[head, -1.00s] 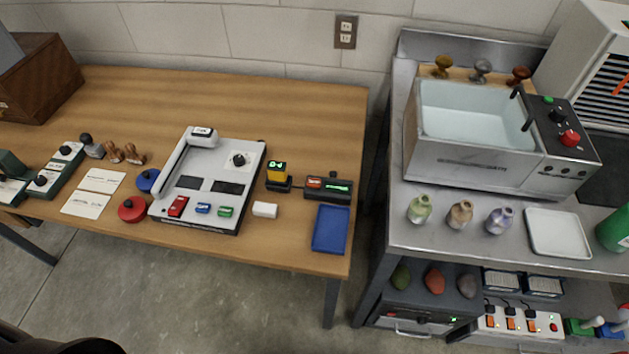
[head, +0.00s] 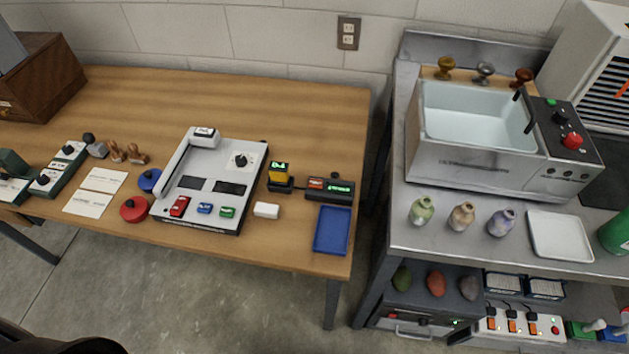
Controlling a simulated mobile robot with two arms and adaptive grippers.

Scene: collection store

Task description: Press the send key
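A grey-white desk unit (head: 212,182) with a handset-like bar (head: 182,160) along its left side sits on the wooden table. On its front edge are a red key (head: 180,206), a blue key (head: 205,208) and a green key (head: 227,212). Their labels are too small to read, so I cannot tell which is the send key. It also has a black knob (head: 240,160) and two dark panels. Neither gripper is in view.
A white block (head: 266,210) and a blue tray (head: 331,230) lie near the front edge. Red (head: 134,209) and blue (head: 150,180) round knobbed pieces sit left of the unit. A metal bench (head: 400,222) with a basin (head: 472,150) stands at right, past a gap.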

